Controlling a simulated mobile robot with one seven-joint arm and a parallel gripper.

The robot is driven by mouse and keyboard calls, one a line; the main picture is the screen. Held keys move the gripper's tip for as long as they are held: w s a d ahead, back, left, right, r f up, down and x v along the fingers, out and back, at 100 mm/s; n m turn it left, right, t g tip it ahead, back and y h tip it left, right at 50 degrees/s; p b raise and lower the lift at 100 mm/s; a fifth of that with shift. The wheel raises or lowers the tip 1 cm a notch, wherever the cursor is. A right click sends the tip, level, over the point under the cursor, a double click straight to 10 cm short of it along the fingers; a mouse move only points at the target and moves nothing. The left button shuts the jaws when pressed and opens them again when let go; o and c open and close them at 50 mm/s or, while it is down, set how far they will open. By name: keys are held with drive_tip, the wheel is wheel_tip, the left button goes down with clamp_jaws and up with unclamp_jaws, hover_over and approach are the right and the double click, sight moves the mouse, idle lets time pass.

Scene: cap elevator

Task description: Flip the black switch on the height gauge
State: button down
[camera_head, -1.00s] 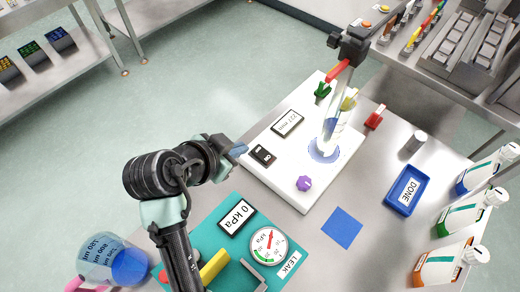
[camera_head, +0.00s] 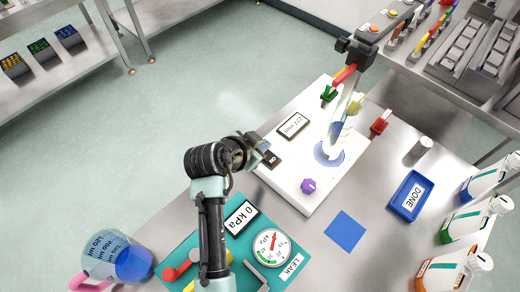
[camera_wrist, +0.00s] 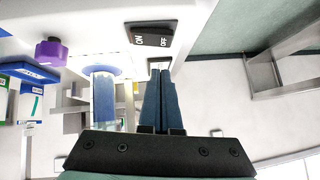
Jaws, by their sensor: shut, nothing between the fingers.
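The height gauge has a white base (camera_head: 310,197) carrying an upright clear column, a purple knob (camera_head: 308,186) and a display (camera_head: 293,125) that seems to read 227 mm. Its black switch (camera_head: 272,158) sits near the base's left edge, partly covered by my gripper in the head view. In the wrist view the switch (camera_wrist: 152,36) shows ON and OFF labels; I cannot tell which side is pressed. My gripper (camera_head: 263,148) is shut and empty, right beside the switch. In the wrist view its fingertips (camera_wrist: 160,74) point towards the switch; I cannot tell whether they touch.
A teal leak tester (camera_head: 238,252) with a dial lies in front of the gauge, under my arm. A blue DONE tray (camera_head: 410,196), a blue square (camera_head: 345,231), a measuring jug (camera_head: 120,260) and several bottles share the table. Red and green clips flank the column.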

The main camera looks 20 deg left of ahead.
sight(268, 157)
drive_tip(key=shift+a+f, duration=0.2)
drive_tip(key=shift+f, duration=0.7)
drive_tip(key=shift+a+f, duration=0.15)
drive_tip(key=shift+f, duration=0.75)
drive_tip(key=shift+w+a+f+h+b, duration=0.1)
drive_tip(key=shift+a+f+h+b, duration=0.15)
drive_tip(key=shift+f+h+b, duration=0.2)
drive_tip(key=shift+n, duration=0.3)
drive_tip(key=shift+d, duration=0.15)
